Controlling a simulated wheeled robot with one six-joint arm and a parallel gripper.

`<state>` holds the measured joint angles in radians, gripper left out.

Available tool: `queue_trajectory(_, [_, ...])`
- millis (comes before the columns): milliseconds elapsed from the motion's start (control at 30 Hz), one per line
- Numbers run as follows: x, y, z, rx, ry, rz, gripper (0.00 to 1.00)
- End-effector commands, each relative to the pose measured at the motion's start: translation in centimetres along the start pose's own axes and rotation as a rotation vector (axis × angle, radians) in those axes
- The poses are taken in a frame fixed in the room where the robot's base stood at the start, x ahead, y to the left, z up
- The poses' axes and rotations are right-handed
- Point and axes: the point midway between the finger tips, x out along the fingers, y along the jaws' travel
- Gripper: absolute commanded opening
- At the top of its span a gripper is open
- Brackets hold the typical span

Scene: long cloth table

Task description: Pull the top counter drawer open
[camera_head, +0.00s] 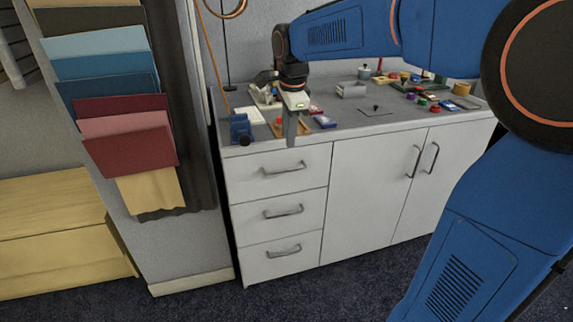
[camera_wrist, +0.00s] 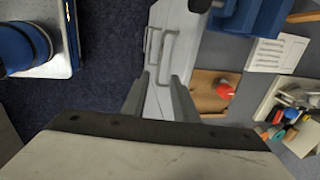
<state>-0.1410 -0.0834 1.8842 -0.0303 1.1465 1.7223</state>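The top counter drawer (camera_head: 270,182) is the uppermost of three white drawers at the counter's left end. It looks shut, flush with the fronts below. Its grey bar handle (camera_head: 284,168) is bare. My gripper (camera_head: 292,143) points down at the counter's front edge, with its tips a little above that handle in the head view. In the wrist view, my gripper (camera_wrist: 160,80) has its two fingers apart with nothing held between them. Beyond the fingertips, grey bar handles (camera_wrist: 168,58) show on a white front; which drawer each belongs to is hard to tell.
A blue vise-like tool (camera_head: 240,130) stands on the counter's left front corner. Small tools and parts crowd the countertop (camera_head: 355,128). Two cupboard doors (camera_head: 375,190) are to the right. A rack of coloured cloths (camera_head: 120,120) stands left. The floor before the drawers is clear.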

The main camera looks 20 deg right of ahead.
Motion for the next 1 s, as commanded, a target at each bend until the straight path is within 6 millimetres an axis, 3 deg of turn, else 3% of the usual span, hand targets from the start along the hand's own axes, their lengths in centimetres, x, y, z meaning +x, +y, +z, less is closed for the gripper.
queue_trajectory(600, [10.5,0.0,0.0,0.000,0.000,0.001,0.26])
queue_trajectory(800, [12.1,0.0,0.0,-0.001,0.000,0.000,0.26])
queue_trajectory(1000, [12.4,0.0,0.0,-0.001,0.000,0.000,0.26])
